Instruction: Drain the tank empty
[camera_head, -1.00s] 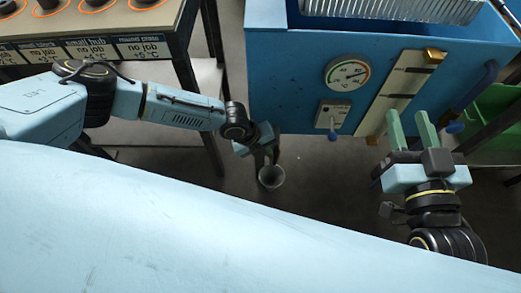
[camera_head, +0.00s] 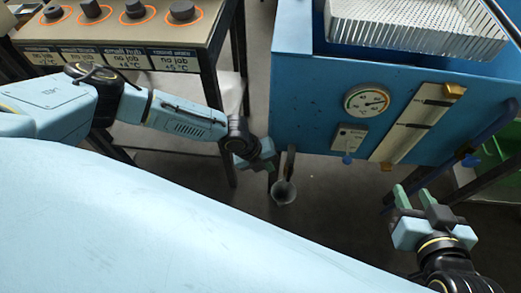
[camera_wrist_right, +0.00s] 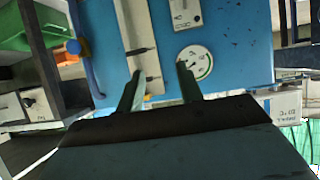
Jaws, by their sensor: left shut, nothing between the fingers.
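The blue tank (camera_head: 315,110) stands at the right of the head view. Its front carries a round dial gauge (camera_head: 366,101), a small switch plate (camera_head: 348,138) with a blue-tipped lever, and a pale vertical sight strip (camera_head: 412,125) with brass ends.
A perforated metal basket (camera_head: 400,35) sits in the tank's top. A bench (camera_head: 215,25) with dark round parts in orange rings and labelled slots stands at the left. A green bin (camera_head: 497,150) is at the far right. Floor shows between bench and tank.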

